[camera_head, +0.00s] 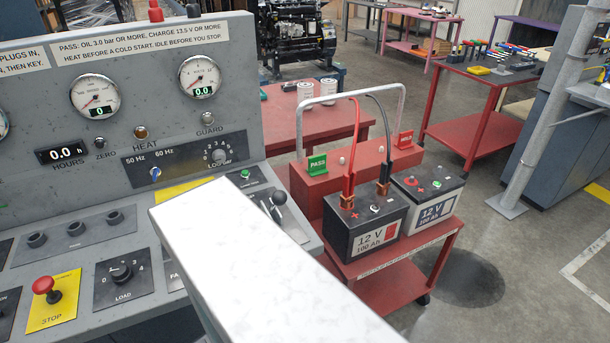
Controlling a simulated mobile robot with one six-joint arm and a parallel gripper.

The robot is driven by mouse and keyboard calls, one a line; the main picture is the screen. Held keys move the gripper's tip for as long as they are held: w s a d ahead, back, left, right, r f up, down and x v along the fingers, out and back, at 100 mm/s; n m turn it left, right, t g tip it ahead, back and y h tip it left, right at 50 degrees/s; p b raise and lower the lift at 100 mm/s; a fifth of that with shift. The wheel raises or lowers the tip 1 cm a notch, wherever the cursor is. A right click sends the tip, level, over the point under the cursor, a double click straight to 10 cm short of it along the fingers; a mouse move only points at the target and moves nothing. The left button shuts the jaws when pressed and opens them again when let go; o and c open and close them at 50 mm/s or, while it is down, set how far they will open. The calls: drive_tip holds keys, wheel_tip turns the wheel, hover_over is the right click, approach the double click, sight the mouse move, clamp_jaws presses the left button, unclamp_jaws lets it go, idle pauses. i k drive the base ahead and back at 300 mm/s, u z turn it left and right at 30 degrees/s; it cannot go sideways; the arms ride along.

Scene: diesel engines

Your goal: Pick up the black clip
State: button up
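The black clip (383,187) is at the lower end of the black cable (384,130). It sits at the back right terminal of the black 12 V battery (362,232); its jaws look copper coloured and small, so its exact grip is hard to tell. The red clip (347,201) on the red cable (355,150) sits at the same battery's left terminal. Both cables hang from the grey handle frame above the red cart. My gripper is not in view. My white arm link crosses the lower middle and hides part of the console.
A second grey 12 V battery (428,200) stands close on the right. The red cart (400,265) carries both, with a red box (320,188) and green PASS tag (317,164) behind. The console (130,180) fills the left. A grey post (545,110) stands right; floor between is clear.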

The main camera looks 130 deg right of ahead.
sight(384, 182)
drive_tip(key=u, duration=0.65)
drive_tip(key=k, duration=0.15)
drive_tip(key=z, duration=2.5)
drive_tip(key=k, duration=0.2)
drive_tip(key=z, duration=2.55)
drive_tip(key=k, duration=0.35)
drive_tip(key=z, duration=0.9)
